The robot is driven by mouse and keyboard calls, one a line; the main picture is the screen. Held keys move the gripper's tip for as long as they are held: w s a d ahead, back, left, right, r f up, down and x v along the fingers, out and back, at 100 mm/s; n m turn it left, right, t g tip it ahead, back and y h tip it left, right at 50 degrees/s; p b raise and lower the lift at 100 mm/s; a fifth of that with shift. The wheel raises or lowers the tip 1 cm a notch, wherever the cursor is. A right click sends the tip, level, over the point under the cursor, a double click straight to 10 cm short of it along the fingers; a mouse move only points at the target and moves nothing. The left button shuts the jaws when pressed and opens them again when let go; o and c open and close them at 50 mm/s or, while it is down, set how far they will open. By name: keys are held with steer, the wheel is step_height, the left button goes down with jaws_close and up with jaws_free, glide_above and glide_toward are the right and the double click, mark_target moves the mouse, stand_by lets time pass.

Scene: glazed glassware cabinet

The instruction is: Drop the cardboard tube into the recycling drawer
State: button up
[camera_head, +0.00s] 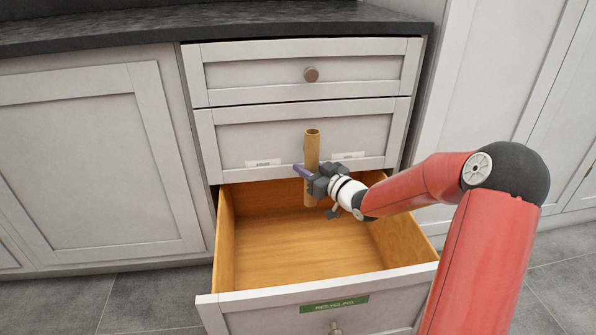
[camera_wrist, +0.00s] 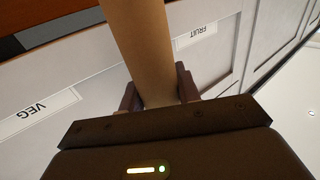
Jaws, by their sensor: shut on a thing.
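The cardboard tube (camera_head: 312,147) is brown and hollow and stands upright in my grip. My gripper (camera_head: 311,174) is shut on it around its middle. In the wrist view the tube (camera_wrist: 141,45) runs up between the two fingers of my gripper (camera_wrist: 158,92). The recycling drawer (camera_head: 300,243) is the bottom drawer, pulled open, with wooden insides and a green "RECYCLING" label on its front (camera_head: 336,305). The tube's lower end appears over the back part of the drawer. I cannot tell its exact height above the floor. The visible drawer floor is bare.
A dark countertop (camera_head: 150,25) tops the cabinet. Shut doors flank the drawers. Grey tiled floor (camera_head: 148,298) lies in front.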

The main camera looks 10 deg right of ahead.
steer(key=shift+w+f, duration=0.15)
steer(key=shift+f, duration=0.1)
step_height(320, 180, down, 6)
steer(key=b, duration=0.5)
steer(key=shift+r, duration=0.15)
steer(key=o, duration=1)
steer(key=shift+o, duration=0.2)
steer(key=p+v, duration=0.1)
steer(key=v, duration=0.7)
